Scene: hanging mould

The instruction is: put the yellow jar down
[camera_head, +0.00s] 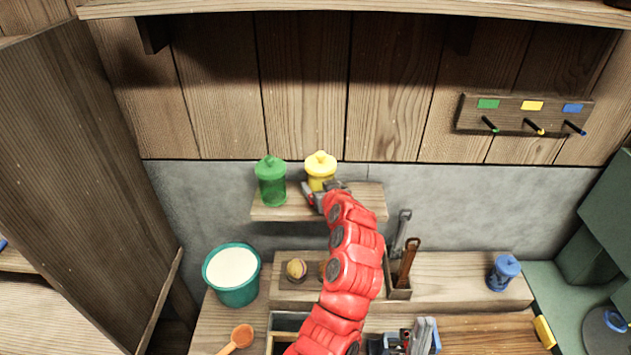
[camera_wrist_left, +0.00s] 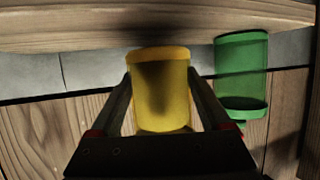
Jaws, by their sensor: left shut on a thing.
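The yellow jar (camera_head: 320,172), with a knobbed lid, stands upright at the small wall shelf (camera_head: 360,203), right of the green jar (camera_head: 271,188). My left gripper (camera_head: 324,193) is shut on the yellow jar from the front. The left wrist view, which is upside down, shows the yellow jar (camera_wrist_left: 161,90) between both fingers, with the green jar (camera_wrist_left: 241,75) beside it. The jar's base is at the shelf board (camera_wrist_left: 90,30); I cannot tell if it touches.
A hook rack (camera_head: 522,116) hangs at upper right. The shelf's right end is bare.

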